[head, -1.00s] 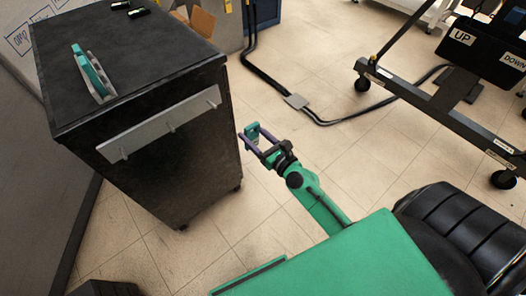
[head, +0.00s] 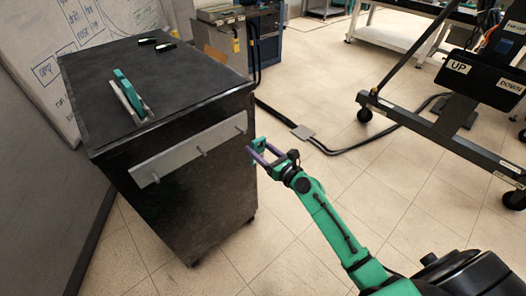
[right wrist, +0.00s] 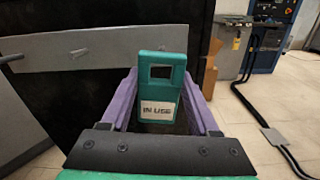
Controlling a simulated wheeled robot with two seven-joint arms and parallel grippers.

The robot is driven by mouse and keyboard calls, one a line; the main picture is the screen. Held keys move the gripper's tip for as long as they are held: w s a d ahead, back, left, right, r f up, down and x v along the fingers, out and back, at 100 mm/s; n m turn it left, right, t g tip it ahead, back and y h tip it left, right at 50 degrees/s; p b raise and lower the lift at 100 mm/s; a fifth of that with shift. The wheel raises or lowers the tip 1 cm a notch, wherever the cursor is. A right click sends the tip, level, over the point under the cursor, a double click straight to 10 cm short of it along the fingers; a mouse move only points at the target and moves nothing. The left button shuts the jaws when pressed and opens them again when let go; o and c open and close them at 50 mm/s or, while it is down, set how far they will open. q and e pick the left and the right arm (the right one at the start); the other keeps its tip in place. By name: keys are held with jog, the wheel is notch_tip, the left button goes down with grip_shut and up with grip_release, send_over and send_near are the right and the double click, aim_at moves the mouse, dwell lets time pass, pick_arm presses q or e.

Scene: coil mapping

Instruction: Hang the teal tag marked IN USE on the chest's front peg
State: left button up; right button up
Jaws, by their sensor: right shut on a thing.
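The black chest (head: 190,205) stands at left in the head view. A grey strip (head: 185,153) with three short pegs runs along its upper front; the middle peg (head: 201,152) points outward. My right gripper (head: 257,150) is shut on the teal tag (head: 259,142) beside the chest's right front edge, apart from the pegs. In the right wrist view, the tag (right wrist: 160,72) hangs upright between the purple fingers, its IN USE label facing the camera and a square hole near its top. Two pegs (right wrist: 77,53) show to its left. My left gripper is out of view.
Another teal piece (head: 127,88) stands in a grey holder on the chest top, with two small dark items (head: 164,47) behind. A whiteboard (head: 75,38) is at left. Cables (head: 330,148) cross the floor, and a black wheeled frame (head: 440,125) stands at right.

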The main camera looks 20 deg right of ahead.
aim_at(236, 130)
jog(key=x, duration=0.4)
jog(key=shift+w+a, duration=0.1)
jog(key=shift+w, duration=0.05)
dwell(0.4)
dwell(1.1)
jog(key=shift+b+x, duration=0.6)
jog(key=shift+x, duration=2)
jog(key=shift+f, duration=0.25)
jog(key=o, duration=1.5)
jog(key=shift+c, duration=0.2)
